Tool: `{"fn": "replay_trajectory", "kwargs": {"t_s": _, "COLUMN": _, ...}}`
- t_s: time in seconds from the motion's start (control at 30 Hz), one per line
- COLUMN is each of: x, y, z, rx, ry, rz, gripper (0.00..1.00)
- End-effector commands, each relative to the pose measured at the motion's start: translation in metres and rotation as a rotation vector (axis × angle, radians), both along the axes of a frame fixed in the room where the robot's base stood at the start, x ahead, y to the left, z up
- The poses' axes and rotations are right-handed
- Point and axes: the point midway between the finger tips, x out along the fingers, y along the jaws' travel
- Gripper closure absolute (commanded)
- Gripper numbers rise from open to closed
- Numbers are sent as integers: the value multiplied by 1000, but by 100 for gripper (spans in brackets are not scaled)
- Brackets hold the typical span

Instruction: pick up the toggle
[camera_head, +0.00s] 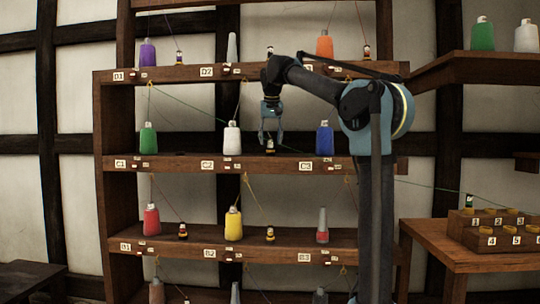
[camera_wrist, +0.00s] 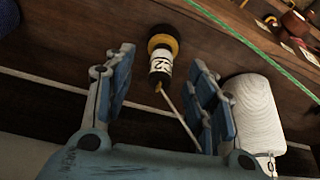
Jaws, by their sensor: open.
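The toggle (camera_wrist: 161,62) is a small dark peg with a yellow band and a white label. It stands on the middle shelf, beside the white cone of thread (camera_head: 232,139). A thin cord runs from its yellow tip in the wrist view. My gripper (camera_head: 271,140) points down over this toggle, which shows low between the fingers in the head view (camera_head: 270,148). The gripper is open, with one blue finger on each side of the toggle in the wrist view. I cannot tell whether either finger touches it. The label is too small to read surely.
The white cone (camera_wrist: 255,110) is close to the right finger in the wrist view. A green line (camera_wrist: 250,42) crosses nearby. The blue cone (camera_head: 324,139) stands to the right. Similar toggles, such as one on the lower shelf (camera_head: 270,234), stand elsewhere. The upper shelf board (camera_head: 220,70) is overhead.

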Motion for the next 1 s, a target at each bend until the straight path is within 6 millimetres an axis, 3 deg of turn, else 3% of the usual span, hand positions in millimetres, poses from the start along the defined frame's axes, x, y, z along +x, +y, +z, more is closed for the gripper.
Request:
{"fn": "replay_trajectory", "kwargs": {"t_s": 0.2, "x": 9, "y": 0, "z": -22, "rx": -1, "ry": 0, "rz": 0, "gripper": 49}}
{"fn": "replay_trajectory", "kwargs": {"t_s": 0.47, "x": 10, "y": 1, "z": -25, "rx": 0, "ry": 0, "rz": 0, "gripper": 49}}
{"fn": "replay_trajectory", "kwargs": {"t_s": 0.5, "x": 10, "y": 1, "z": -25, "rx": 0, "ry": 0, "rz": 0, "gripper": 52}}
{"fn": "replay_trajectory", "kwargs": {"t_s": 0.7, "x": 10, "y": 1, "z": -25, "rx": 0, "ry": 0, "rz": 0, "gripper": 95}}
{"fn": "replay_trajectory", "kwargs": {"t_s": 1.0, "x": 9, "y": 1, "z": -24, "rx": 0, "ry": 0, "rz": 0, "gripper": 95}}
